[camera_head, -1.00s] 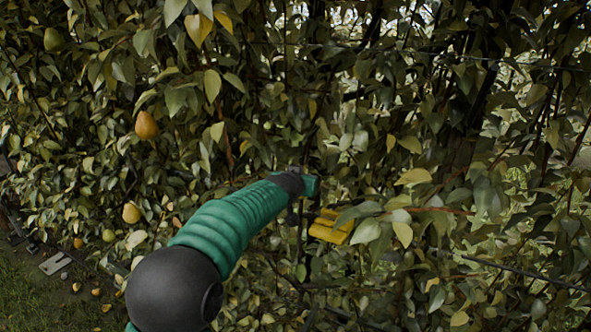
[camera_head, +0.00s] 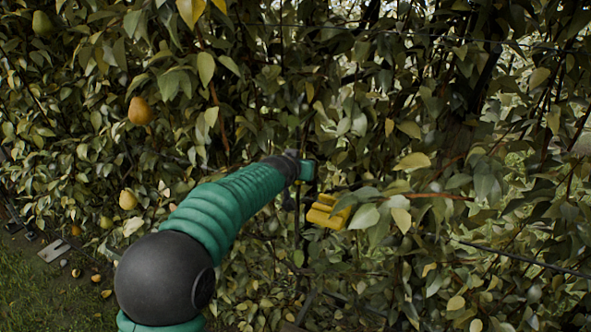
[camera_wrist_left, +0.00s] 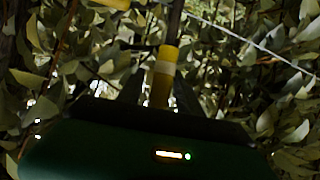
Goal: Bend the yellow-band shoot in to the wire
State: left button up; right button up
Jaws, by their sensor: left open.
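My left arm comes in from the lower left in the head view, with its gripper (camera_head: 307,171) among the leaves. In the left wrist view the open gripper (camera_wrist_left: 158,82) shows as two dark, dim fingers. A thin pale wire (camera_wrist_left: 245,40) slants across the upper right of that view. My right gripper is not in view.
A blocky yellow thing (camera_head: 328,212) is right of the gripper, partly behind leaves; I cannot tell what it is. A pear (camera_head: 140,111) hangs at left, another (camera_head: 128,200) lower. A dark wire (camera_head: 525,258) runs at lower right. Dense leaves surround the arm.

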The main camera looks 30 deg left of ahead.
pick_arm(q)
jog(key=b+v, duration=0.5)
jog(key=v, duration=0.9)
jog(key=shift+s+d, duration=0.2)
jog(key=shift+d, duration=0.05)
jog(key=shift+a+f, duration=0.1)
jog(key=shift+f, duration=0.15)
jog(key=s+d+f+m+g+h+b, duration=0.1)
jog(key=s+d+f+g+b, duration=0.2)
jog(key=f, duration=1.1)
jog(key=s+d+f+g+h+b, duration=0.1)
jog(key=s+d+f+b, duration=0.3)
jog(key=f, duration=1)
jog(key=s+d+f+m+g+b, duration=0.1)
jog(key=s+d+f+g+b, duration=0.1)
jog(key=s+f, duration=0.6)
jog(key=s+d+f+m+g+h+b, duration=0.1)
jog(key=s+d+f+g+b, duration=0.2)
jog(key=f, duration=1.1)
jog(key=s+d, duration=0.3)
jog(key=s, duration=0.2)
jog(key=shift+d+f+g+h, duration=0.25)
jog(key=shift+g+h, duration=0.05)
jog(key=shift+g, duration=0.1)
